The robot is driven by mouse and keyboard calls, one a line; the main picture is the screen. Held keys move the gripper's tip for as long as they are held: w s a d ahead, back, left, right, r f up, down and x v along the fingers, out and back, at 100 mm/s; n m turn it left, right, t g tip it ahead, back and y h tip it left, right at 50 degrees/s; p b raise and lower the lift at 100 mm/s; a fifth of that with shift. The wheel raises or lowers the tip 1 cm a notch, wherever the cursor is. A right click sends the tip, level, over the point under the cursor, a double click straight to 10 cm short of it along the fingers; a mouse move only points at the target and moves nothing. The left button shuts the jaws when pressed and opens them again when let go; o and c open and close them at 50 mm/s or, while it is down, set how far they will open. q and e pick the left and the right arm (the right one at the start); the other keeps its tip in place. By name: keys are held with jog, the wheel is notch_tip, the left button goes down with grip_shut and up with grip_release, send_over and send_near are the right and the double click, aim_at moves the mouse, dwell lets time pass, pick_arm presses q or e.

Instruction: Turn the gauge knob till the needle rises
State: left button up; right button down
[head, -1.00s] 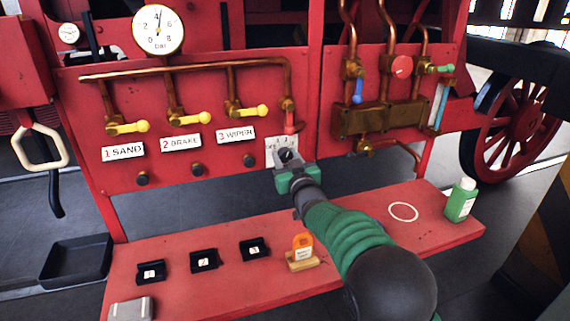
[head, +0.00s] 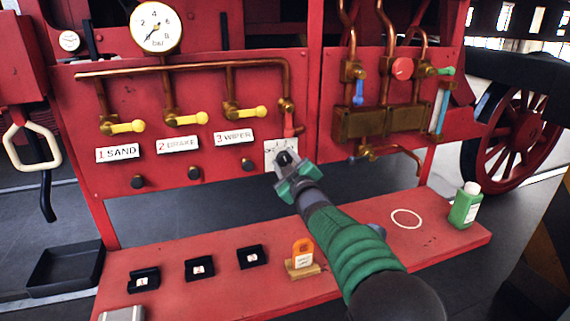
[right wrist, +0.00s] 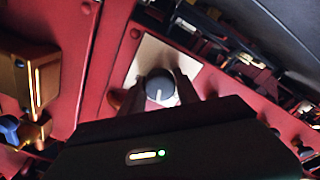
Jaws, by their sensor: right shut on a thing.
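The gauge (head: 155,27) is a round white dial marked in bar, at the top left of the head view. Its needle points to the lower left, towards the low end of the scale. The knob (right wrist: 159,84) is dark and round with a white line, on a pale square plate (right wrist: 187,66) in the right wrist view. In the head view the plate (head: 270,149) is at the red panel's lower right corner. My right gripper (right wrist: 160,92) is shut on the knob, one finger on each side. My left gripper is not in view.
Three yellow-handled valves (head: 250,113) sit on the panel, left of my gripper. The red bench (head: 225,290) below holds several small black boxes, an orange tag on a wooden stand (head: 302,259) and a green bottle (head: 465,206). A black tray (head: 65,270) is at the left.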

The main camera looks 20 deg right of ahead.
jog(key=shift+f, duration=0.15)
jog(key=c, duration=0.9)
grip_release()
jog(key=shift+s, duration=0.1)
jog(key=s, duration=1.6)
jog(key=shift+s+d+f, duration=0.2)
jog(key=shift+s+f, duration=0.1)
jog(key=shift+f, duration=0.05)
jog(key=shift+f, duration=0.1)
